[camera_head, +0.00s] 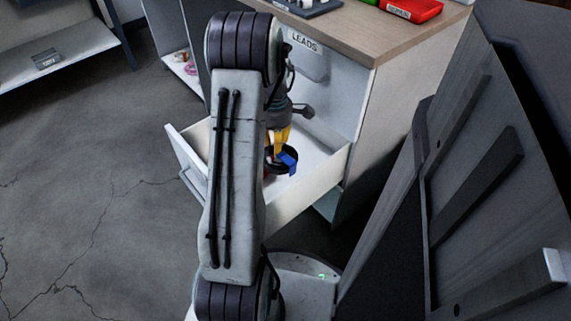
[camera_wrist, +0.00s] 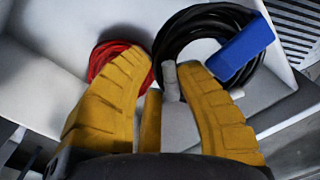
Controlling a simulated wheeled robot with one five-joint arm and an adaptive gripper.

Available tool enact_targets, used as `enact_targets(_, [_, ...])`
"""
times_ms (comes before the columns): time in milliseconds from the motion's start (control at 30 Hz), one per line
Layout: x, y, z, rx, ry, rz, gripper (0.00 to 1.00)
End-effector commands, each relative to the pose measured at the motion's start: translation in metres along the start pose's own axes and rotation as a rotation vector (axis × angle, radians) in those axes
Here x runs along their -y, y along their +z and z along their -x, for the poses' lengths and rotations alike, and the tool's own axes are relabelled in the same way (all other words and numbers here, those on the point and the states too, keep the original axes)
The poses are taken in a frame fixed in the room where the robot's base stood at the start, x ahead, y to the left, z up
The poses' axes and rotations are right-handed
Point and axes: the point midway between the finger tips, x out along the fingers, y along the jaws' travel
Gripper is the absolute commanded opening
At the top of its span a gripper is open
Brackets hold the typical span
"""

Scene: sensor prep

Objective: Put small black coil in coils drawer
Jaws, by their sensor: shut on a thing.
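The black coil (camera_wrist: 162,48) with a blue tag is at the tips of my gripper (camera_wrist: 163,66) in the wrist view. My yellow fingers are closed on its near edge, though the exact contact is partly hidden. In the head view, my gripper (camera_head: 278,152) reaches down into an open white drawer (camera_head: 318,172), with the black coil (camera_head: 291,171) at its tips inside the drawer walls. The drawer also shows in the wrist view (camera_wrist: 45,85). I cannot tell whether the coil touches the drawer floor. My arm hides part of the drawer.
A red coil (camera_wrist: 99,58) lies in the drawer beside the black one. A grey panelled structure (camera_head: 490,190) stands close on the right.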

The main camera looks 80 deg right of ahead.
Motion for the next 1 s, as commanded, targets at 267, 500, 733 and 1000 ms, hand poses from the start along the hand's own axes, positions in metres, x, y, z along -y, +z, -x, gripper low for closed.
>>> enact_targets(267, [0.007, -0.002, -0.001, 0.000, -0.002, -0.230, 0.00])
enact_targets(500, [0.007, -0.002, -0.013, -0.001, -0.005, -0.314, 0.00])
enact_targets(733, [0.007, -0.002, -0.062, -0.001, -0.009, -0.321, 0.00])
enact_targets(1000, [0.006, -0.002, -0.114, -0.001, -0.007, -0.320, 0.00])
